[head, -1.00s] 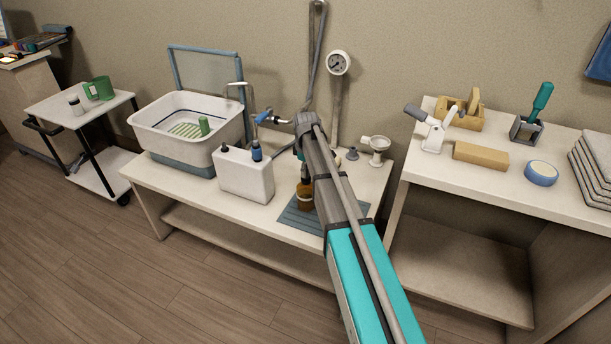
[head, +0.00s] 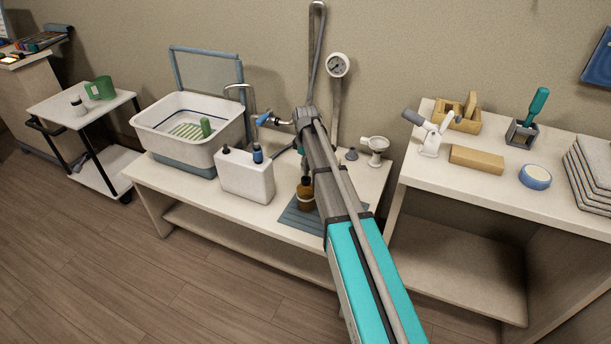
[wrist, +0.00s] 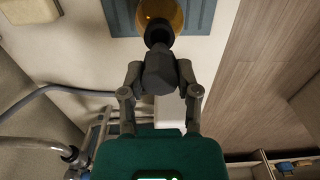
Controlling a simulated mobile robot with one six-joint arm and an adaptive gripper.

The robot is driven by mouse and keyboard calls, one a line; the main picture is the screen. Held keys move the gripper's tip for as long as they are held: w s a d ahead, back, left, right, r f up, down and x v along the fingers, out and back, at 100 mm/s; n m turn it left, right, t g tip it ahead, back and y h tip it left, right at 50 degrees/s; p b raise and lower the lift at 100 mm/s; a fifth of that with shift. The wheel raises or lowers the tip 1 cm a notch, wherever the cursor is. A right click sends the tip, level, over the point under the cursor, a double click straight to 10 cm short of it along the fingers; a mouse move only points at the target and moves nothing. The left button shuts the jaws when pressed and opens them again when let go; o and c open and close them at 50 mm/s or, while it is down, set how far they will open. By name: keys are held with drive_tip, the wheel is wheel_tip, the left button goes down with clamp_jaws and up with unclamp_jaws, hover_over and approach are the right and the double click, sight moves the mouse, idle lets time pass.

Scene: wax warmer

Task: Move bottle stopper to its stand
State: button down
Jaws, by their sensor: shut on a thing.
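My gripper (wrist: 159,78) is shut on a dark grey faceted piece, the bottle stopper (wrist: 160,66), in the wrist view. In the head view my own arm hides the gripper and the stopper. The amber bottle (head: 305,199) stands upright on a blue-grey ribbed mat (head: 297,221). It also shows at the top of the wrist view (wrist: 174,10), with a dark round part beside the held stopper. I cannot tell whether stopper and bottle touch. A small grey cone-shaped piece (head: 351,154) stands on the table right of my arm; I cannot tell if it is the stand.
A white jug (head: 245,178) and a white basin (head: 187,132) stand left of the bottle. A tap with a blue handle (head: 264,118) and a gauge post (head: 338,66) rise behind. A white fixture (head: 375,147) stands at the right. A higher table (head: 480,180) is further right.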

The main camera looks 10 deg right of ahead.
drive_tip(key=shift+r+p, duration=0.85)
drive_tip(key=shift+r, duration=0.15)
drive_tip(key=shift+w, duration=0.1)
